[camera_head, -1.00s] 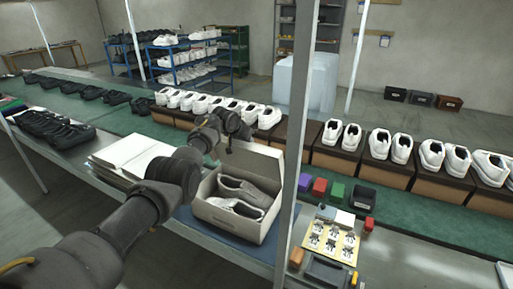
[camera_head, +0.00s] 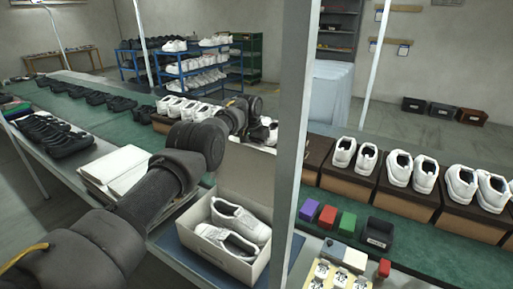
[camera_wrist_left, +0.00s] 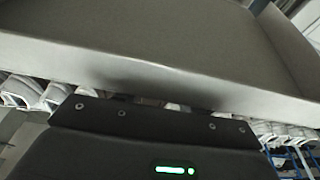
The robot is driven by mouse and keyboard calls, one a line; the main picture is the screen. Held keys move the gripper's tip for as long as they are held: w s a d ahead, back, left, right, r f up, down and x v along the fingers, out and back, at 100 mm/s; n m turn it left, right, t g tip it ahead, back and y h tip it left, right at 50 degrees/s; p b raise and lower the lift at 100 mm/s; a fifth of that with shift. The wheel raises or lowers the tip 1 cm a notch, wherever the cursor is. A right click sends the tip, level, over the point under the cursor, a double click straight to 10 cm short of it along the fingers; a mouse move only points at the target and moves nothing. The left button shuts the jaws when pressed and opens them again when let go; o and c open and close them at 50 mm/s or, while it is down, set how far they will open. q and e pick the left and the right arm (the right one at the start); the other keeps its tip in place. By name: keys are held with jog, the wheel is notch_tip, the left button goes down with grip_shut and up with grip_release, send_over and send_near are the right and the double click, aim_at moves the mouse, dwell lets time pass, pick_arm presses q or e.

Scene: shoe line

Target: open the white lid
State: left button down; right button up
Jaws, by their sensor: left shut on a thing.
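The open shoebox (camera_head: 238,262) stands on the near table with a pair of white shoes (camera_head: 236,227) inside. Its white lid (camera_head: 248,172) stands raised at the back of the box. My left gripper (camera_head: 247,118) is at the lid's upper edge, and its fingertips are hard to make out in the head view. In the left wrist view, the lid (camera_wrist_left: 150,45) fills the upper part as a large pale panel, with its rim against the gripper (camera_wrist_left: 150,105). The left gripper is shut on the lid. My right gripper is not in view.
A metal post (camera_head: 296,130) rises just right of the box. A conveyor (camera_head: 415,248) behind carries brown boxes with white shoes. Coloured blocks (camera_head: 327,217) and a black tray (camera_head: 379,233) lie to the right. White paper stacks (camera_head: 118,172) lie left.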

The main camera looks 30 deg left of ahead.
pick_arm(q)
jog(key=shift+s+d+f, duration=0.25)
jog(key=shift+s+f, duration=0.1)
jog(key=shift+f, duration=0.35)
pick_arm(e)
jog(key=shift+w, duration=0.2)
pick_arm(q)
jog(key=c, duration=1.2)
grip_release()
jog(key=shift+c, duration=0.2)
jog(key=o, duration=0.4)
jog(key=shift+w+d, duration=0.1)
jog(key=shift+w, duration=0.1)
jog(key=shift+w+r, duration=0.1)
jog(key=shift+r, duration=0.05)
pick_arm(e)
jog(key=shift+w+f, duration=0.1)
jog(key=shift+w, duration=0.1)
pick_arm(q)
jog(key=shift+a+r, duration=0.15)
jog(key=shift+a, duration=0.05)
jog(key=shift+r, duration=0.1)
jog(key=b+v, duration=0.2)
jog(key=v, duration=0.8)
jog(key=shift+r, duration=0.25)
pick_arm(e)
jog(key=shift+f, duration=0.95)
